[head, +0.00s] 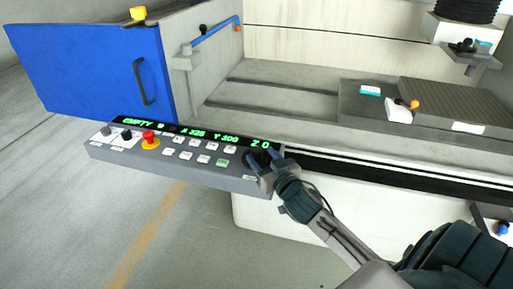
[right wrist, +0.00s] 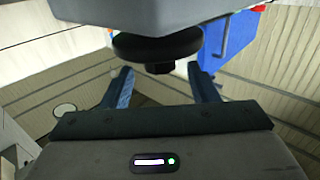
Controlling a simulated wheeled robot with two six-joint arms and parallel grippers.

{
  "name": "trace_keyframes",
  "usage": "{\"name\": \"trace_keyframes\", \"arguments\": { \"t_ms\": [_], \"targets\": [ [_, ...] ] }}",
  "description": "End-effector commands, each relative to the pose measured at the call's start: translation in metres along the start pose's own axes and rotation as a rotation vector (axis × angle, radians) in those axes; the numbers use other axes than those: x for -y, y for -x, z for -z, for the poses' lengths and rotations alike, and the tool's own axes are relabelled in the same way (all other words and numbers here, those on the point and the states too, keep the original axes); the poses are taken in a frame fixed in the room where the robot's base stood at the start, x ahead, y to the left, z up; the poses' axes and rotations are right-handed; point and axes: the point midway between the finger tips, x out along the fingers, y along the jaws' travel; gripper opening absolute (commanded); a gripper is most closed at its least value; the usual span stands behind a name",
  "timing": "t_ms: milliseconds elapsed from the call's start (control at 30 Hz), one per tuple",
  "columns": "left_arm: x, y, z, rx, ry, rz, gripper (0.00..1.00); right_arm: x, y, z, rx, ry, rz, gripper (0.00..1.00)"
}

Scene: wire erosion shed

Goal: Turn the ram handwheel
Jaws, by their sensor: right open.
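The black handwheel (head: 261,157) sits at the right end of the grey control panel (head: 225,180), below the green Z 0 readout, partly hidden by my gripper. In the right wrist view the black handwheel (right wrist: 158,45) shows as a round disc with a small hub, standing out from the panel. My right gripper (head: 263,165) is open at the handwheel. In the right wrist view its two blue fingers (right wrist: 162,72) point toward the wheel, one on each side of the hub. I cannot tell whether they touch it. My left gripper is not in view.
The panel carries a red emergency button (head: 149,137), dark knobs and several white keys. A blue door (head: 95,62) stands at the left. The machine tank (head: 290,80) holds a dark fixture block (head: 440,105) at the right. Floor in front is clear.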

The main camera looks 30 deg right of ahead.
Motion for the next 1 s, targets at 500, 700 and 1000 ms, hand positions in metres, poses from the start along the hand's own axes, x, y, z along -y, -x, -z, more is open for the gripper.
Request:
{"name": "trace_keyframes", "arguments": {
  "t_ms": [500,700,1000],
  "targets": [
    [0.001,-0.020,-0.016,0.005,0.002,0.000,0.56,0.000,-0.040,0.000,0.001,-0.001,0.001,0.54],
    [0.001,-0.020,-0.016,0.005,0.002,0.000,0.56,0.000,-0.040,0.000,0.001,0.000,0.001,0.42],
    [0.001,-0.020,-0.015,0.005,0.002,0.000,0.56,0.000,-0.040,-0.001,0.001,0.000,-0.002,0.10]
  ]
}}
